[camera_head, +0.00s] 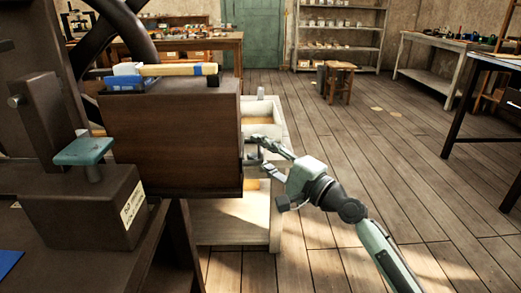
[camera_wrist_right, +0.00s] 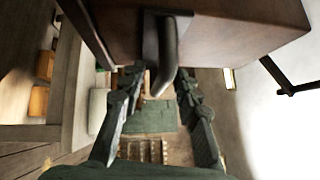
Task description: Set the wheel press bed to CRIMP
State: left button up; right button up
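The wheel press stands at the left of the head view, with a large dark handwheel (camera_head: 112,33) partly cut off by the frame. A dark wooden box (camera_head: 178,145) stands beside it and has a dark metal handle (camera_head: 248,160) on its right face. My right gripper (camera_head: 259,156) is at this handle, its fingers reaching in from the right. In the right wrist view the handle (camera_wrist_right: 166,55) hangs between the two spread fingers of my right gripper (camera_wrist_right: 158,85), with gaps showing beside it. No CRIMP mark is readable. My left gripper is not in view.
A teal-topped knob (camera_head: 84,152) sits on a dark block with a small label (camera_head: 133,205). A yellow bar (camera_head: 178,69) and a blue item (camera_head: 126,83) lie on the box. A pale shelf unit (camera_head: 275,118) stands behind my right gripper.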

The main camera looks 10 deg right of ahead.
grip_shut()
dwell(0.6)
